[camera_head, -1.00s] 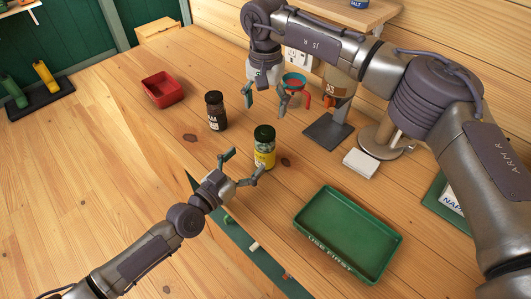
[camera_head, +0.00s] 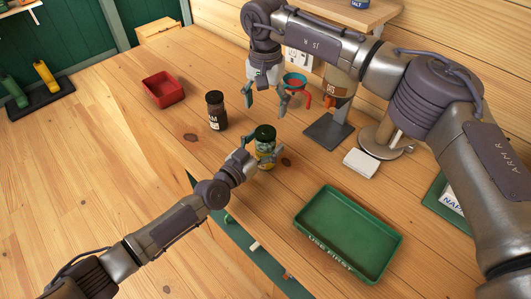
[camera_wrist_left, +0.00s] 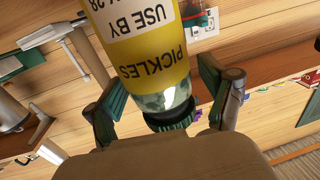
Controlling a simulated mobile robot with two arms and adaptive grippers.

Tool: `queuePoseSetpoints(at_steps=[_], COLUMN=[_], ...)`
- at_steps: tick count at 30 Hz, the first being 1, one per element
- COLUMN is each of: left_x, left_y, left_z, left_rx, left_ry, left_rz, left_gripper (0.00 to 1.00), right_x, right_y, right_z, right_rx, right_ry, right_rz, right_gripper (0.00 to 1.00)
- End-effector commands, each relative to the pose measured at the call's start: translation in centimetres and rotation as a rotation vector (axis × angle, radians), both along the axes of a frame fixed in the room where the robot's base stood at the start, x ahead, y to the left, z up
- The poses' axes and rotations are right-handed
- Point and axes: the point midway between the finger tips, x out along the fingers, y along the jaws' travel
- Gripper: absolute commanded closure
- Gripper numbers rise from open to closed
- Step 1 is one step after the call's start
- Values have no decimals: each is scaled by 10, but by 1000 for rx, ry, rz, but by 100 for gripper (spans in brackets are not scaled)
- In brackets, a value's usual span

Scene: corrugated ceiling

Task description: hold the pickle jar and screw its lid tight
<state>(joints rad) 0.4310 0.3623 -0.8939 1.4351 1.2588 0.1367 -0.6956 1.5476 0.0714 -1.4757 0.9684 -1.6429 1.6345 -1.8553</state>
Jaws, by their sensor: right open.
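The pickle jar (camera_head: 264,146) stands upright on the wooden table, with its dark green lid (camera_head: 265,132) on top. I cannot tell how tight the lid is. My left gripper (camera_head: 260,157) is at the jar, low beside it. In the left wrist view, the jar's yellow label (camera_wrist_left: 150,45) appears upside down between the spread fingers of my left gripper (camera_wrist_left: 158,92). A gap shows at the left finger; contact at the right one is unclear. My right gripper (camera_head: 265,99) hangs open and empty above the table, behind the jar.
A dark jam jar (camera_head: 216,110) stands to the left of the pickle jar. A red bin (camera_head: 163,98) is further left. A green tray (camera_head: 382,258) lies at the front right. A dispenser stand (camera_head: 328,132) and white block (camera_head: 361,163) are to the right.

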Motion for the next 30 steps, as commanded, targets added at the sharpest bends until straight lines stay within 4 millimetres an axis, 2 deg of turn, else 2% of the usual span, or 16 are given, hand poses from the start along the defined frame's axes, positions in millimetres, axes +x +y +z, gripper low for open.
queuePoseSetpoints(at_steps=[1,2,13,17,20,30], left_x=[0,0,0,0,0,0], left_y=[0,0,1,1,1,1], left_z=[0,0,0,0,0,0], left_rx=[0,0,0,0,1,1], left_ry=[0,0,0,0,1,1], left_rz=[0,0,0,1,1,1], left_gripper=[32,38,99,100,100,100], right_x=[0,0,0,0,0,0], right_y=[0,0,0,0,0,1], right_z=[0,0,0,0,0,-1], right_rx=[0,0,0,0,0,0], right_ry=[0,0,0,0,1,2], right_rz=[0,0,0,-17,-97,-627], right_gripper=[22,22,22,22,22,22])
